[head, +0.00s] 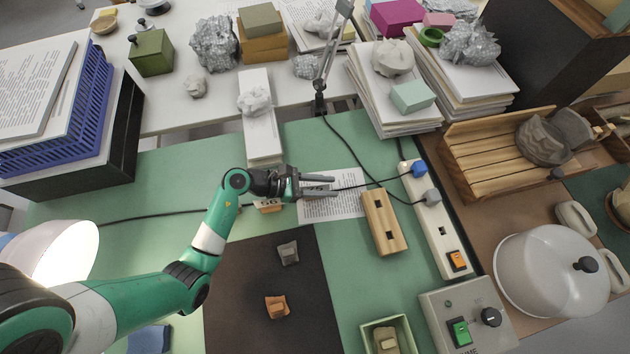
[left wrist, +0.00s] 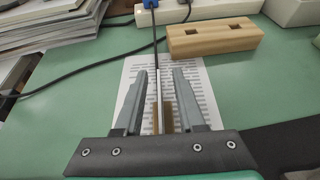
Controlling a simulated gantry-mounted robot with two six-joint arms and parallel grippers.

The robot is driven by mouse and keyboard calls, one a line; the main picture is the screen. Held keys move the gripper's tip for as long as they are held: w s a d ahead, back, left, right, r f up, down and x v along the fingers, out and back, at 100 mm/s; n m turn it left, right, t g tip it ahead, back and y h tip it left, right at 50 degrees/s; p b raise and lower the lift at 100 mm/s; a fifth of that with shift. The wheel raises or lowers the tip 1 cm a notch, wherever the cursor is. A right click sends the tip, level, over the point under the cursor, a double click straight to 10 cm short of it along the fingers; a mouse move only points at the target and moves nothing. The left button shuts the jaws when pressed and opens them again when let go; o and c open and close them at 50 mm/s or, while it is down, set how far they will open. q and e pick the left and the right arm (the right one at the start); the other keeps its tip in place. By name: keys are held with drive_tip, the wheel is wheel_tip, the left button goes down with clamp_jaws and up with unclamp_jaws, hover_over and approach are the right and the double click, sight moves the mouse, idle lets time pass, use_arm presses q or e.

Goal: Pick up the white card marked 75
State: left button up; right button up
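My left gripper (head: 334,187) is over the green mat, above a printed sheet (head: 345,203). Its two fingers are apart in the left wrist view (left wrist: 160,74). Between them, close to the palm, is a small wooden piece (left wrist: 168,117) with a thin pale upright strip (left wrist: 160,100) beside it. The strip may be a card seen edge-on; neither finger appears to touch it. In the head view a small wooden block (head: 268,206) shows partly below the gripper's palm. I cannot read a 75 on any card. My right gripper is not in view.
A wooden block with two slots (head: 384,222) lies right of the sheet. A power strip (head: 436,225) and black cables run beyond it. A dark mat (head: 250,270) with two sherds, one grey (head: 288,252) and one orange (head: 277,306), lies nearer. Paper stacks (head: 395,100) stand behind.

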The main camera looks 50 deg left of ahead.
use_arm(q)
clamp_jaws()
drive_tip(key=shift+r, duration=0.1)
idle(0.3)
drive_tip(key=shift+r+p, duration=0.3)
wheel_tip(320, 180, up, 3)
drive_tip(key=shift+f+p, duration=0.2)
drive_tip(key=shift+p, duration=0.75)
drive_tip(key=s+d+r+p, duration=0.7)
drive_tip(key=s+d+r, duration=0.2)
drive_tip(key=s+d, duration=0.1)
drive_tip(key=shift+r+p, duration=0.3)
drive_tip(key=shift+r, duration=0.05)
